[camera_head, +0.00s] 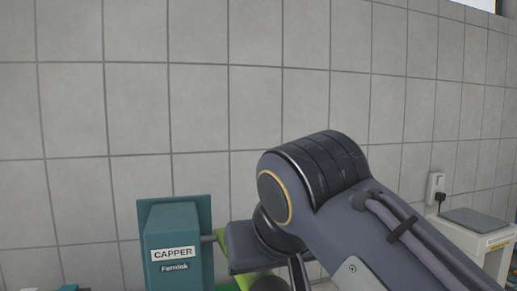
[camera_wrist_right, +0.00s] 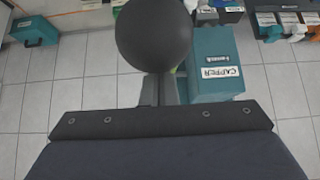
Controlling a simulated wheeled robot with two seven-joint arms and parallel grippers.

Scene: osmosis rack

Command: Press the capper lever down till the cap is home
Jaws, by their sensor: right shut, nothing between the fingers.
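The capper is a teal box labelled CAPPER (camera_head: 173,245) at the bottom of the head view, left of my right arm. It also shows in the wrist view (camera_wrist_right: 216,68), right of my fingers. A black ball knob (camera_wrist_right: 154,35), which looks like the lever's end, fills the top middle of the wrist view, just beyond my right gripper (camera_wrist_right: 160,88). My right gripper is shut with nothing held. Whether its fingers touch the knob I cannot tell. In the head view the knob (camera_head: 268,284) is cut by the bottom edge. The cap and bottle are hidden. My left gripper is out of view.
A grey tiled wall (camera_head: 200,110) stands behind the capper. A pale boxy unit (camera_head: 478,232) and a socket with a black plug (camera_head: 437,192) are at the right. In the wrist view a teal case (camera_wrist_right: 36,30) lies top left and several labelled bins (camera_wrist_right: 285,20) top right.

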